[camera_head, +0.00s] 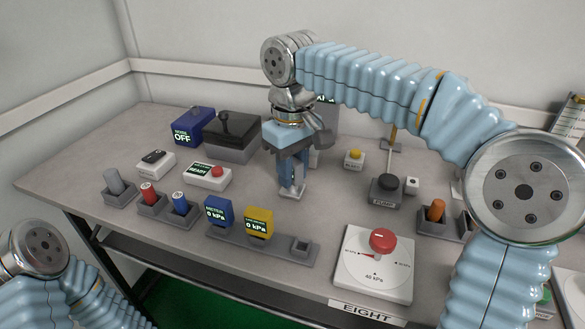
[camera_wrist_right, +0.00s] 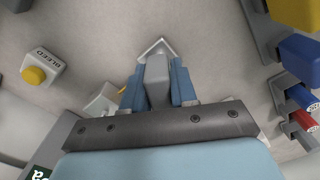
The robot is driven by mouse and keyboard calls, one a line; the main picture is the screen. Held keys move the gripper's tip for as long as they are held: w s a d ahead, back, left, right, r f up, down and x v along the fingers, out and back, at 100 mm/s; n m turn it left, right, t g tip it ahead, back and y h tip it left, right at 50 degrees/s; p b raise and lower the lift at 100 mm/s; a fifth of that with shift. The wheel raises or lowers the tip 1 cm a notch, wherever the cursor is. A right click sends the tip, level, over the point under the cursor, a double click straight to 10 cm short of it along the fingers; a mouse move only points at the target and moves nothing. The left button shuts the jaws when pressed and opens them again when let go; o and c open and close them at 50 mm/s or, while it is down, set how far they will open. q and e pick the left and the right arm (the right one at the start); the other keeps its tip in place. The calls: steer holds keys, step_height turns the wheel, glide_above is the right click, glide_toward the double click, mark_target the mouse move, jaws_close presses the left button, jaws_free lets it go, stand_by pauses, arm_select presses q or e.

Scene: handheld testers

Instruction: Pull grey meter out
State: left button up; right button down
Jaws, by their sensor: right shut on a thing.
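My right gripper (camera_head: 292,190) is shut, pointing down over the middle of the table behind the meter rail (camera_head: 278,252). In the right wrist view, its blue fingers (camera_wrist_right: 157,85) close on a grey block (camera_wrist_right: 157,78), which I take for the grey meter; its face is hidden. I cannot tell whether it touches the table. On the rail stand a blue meter (camera_head: 217,214) and a yellow meter (camera_head: 259,224), both reading 0 kPa. The square socket (camera_head: 302,246) at the rail's right end is empty. My left gripper is out of view.
A white dial box with a red knob (camera_head: 383,242) stands front right. Behind my gripper are a dark box (camera_head: 228,140) and the yellow bleed button (camera_head: 355,157). Colored plugs in holders (camera_head: 150,199) stand left.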

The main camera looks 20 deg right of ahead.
steer(key=shift+r, duration=0.15)
steer(key=shift+r+p, duration=1.3)
steer(key=shift+p, duration=0.15)
steer(key=shift+r, duration=1.1)
